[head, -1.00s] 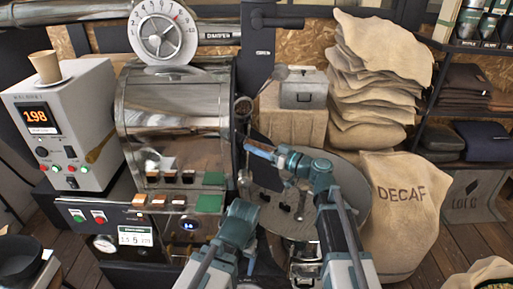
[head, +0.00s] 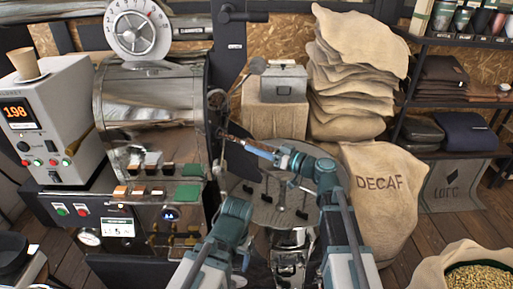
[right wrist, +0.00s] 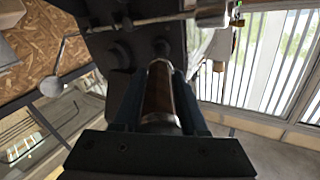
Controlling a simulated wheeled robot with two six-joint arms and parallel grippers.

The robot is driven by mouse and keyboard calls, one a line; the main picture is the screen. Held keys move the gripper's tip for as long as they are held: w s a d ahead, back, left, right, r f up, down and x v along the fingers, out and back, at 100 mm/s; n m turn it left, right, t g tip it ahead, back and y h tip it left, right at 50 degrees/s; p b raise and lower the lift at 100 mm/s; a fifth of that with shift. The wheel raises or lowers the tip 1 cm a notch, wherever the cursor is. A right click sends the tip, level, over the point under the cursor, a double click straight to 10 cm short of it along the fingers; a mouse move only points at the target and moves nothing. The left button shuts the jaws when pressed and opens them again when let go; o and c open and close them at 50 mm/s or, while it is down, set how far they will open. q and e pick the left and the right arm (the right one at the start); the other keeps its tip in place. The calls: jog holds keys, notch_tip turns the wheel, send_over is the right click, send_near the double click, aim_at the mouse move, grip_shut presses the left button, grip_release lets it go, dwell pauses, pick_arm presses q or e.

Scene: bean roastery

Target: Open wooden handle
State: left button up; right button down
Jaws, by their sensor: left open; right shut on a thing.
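The wooden handle (head: 232,138) is a brown, slim grip at the right side of the metal roaster drum. My right gripper (head: 252,149) is shut on it, reaching in from the right above the round cooling tray. In the right wrist view the brown handle (right wrist: 160,95) lies lengthwise between the two dark fingers, with a pale metal collar near me. A dark roaster front (right wrist: 150,45) lies beyond it. My left gripper (head: 243,260) is low in the head view, in front of the roaster and apart from the handle; its open fingers are hard to make out.
The steel roaster (head: 150,105) stands left. The round cooling tray (head: 262,212) with dark paddles lies below my right arm. A DECAF sack (head: 385,210) stands to its right. Stacked sacks (head: 350,75) and a grey box (head: 284,82) stand behind.

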jog(key=shift+c, duration=2.4)
grip_release()
jog(key=v, duration=1.3)
jog(key=shift+s+d, duration=0.2)
jog(key=shift+d, duration=0.15)
